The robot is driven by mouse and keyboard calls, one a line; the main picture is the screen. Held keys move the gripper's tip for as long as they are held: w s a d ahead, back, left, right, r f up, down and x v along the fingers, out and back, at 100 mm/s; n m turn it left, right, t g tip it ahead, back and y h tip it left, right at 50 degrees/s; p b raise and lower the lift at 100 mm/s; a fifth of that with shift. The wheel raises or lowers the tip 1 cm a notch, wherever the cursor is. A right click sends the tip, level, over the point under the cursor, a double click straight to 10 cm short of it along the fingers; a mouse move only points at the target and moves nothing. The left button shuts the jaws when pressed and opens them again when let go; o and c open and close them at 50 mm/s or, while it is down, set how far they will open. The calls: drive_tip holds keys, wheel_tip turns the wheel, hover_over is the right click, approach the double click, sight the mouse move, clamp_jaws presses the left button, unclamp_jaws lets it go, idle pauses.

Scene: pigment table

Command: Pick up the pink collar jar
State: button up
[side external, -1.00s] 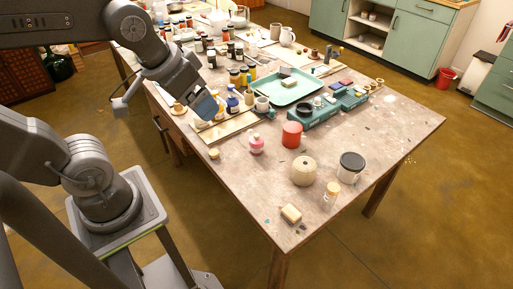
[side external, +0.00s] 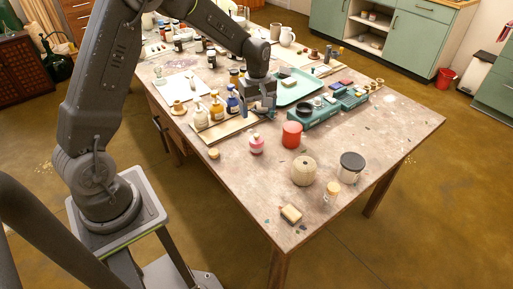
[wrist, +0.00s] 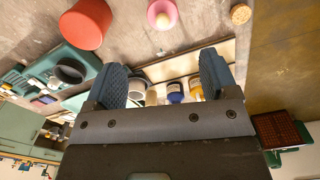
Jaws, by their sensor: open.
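The pink collar jar (side external: 256,144) is a small round jar with a pink body and a pale, narrower top. In the wrist view the jar (wrist: 162,14) is at the top middle, beyond the fingertips. My gripper (side external: 258,112) is above the table, behind the jar in the side view, and apart from it. In the wrist view its two blue-grey fingers (wrist: 168,68) are spread wide with nothing held between them.
A red cylinder (side external: 292,135) stands right of the jar; it also shows in the wrist view (wrist: 86,22). A small cork-coloured disc (side external: 213,153) lies to the left.

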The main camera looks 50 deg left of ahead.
sight(256, 138)
wheel_tip(256, 138, down, 9)
drive_tip(key=shift+r, duration=0.15)
drive_tip(key=shift+s+f, duration=0.15)
drive_tip(key=shift+f, duration=2.6)
drive_tip(key=c, duration=1.1)
drive_tip(key=shift+r, duration=0.1)
